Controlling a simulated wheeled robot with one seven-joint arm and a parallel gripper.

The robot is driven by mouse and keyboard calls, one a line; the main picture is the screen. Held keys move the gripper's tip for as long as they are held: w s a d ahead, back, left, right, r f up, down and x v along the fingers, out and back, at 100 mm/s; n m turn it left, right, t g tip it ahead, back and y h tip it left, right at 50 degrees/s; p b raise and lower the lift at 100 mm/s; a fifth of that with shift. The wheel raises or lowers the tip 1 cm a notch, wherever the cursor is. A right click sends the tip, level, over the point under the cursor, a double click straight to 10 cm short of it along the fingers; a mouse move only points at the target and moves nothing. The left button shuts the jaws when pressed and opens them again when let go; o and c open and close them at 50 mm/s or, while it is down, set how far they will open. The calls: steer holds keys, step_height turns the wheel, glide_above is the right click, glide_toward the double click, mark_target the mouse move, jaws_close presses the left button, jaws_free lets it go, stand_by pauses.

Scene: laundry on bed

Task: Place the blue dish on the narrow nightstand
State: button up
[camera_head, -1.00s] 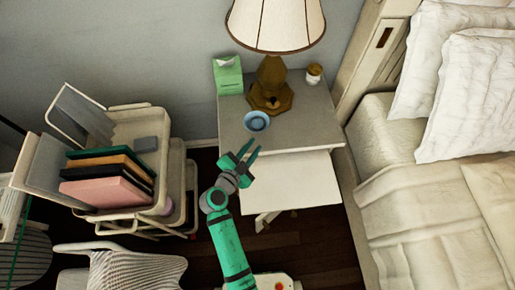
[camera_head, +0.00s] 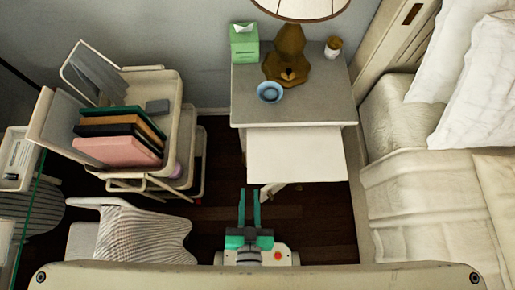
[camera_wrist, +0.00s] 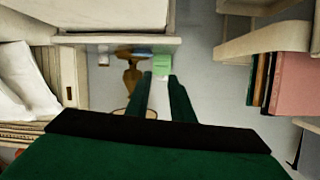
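The blue dish (camera_head: 269,91) is a small round bowl. It rests upright on the grey top of the nightstand (camera_head: 247,104), near its front left, just in front of the lamp base. In the wrist view, a blue patch (camera_wrist: 143,52) near the lamp seems to be the dish. My gripper (camera_head: 249,192) is open and empty, low in front of the nightstand and apart from it, with its two green fingers pointing toward it. The gap between the fingers also shows in the wrist view (camera_wrist: 158,78).
A brass lamp (camera_head: 289,62), a green tissue box (camera_head: 244,44) and a small jar (camera_head: 333,47) stand on the nightstand. A white panel (camera_head: 295,155) juts out at its front. A cart with books (camera_head: 117,148) is left; the bed (camera_head: 420,195) is right.

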steer(key=s+d+r+n+t, duration=0.1)
steer(key=s+d+r, duration=0.1)
steer(key=r, duration=0.3)
steer(key=shift+s+d+r, duration=0.2)
steer(key=shift+s+d, duration=0.15)
steer(key=shift+s, duration=0.2)
steer(key=shift+w, duration=0.1)
steer(key=shift+s, duration=0.2)
steer(key=shift+a, duration=0.1)
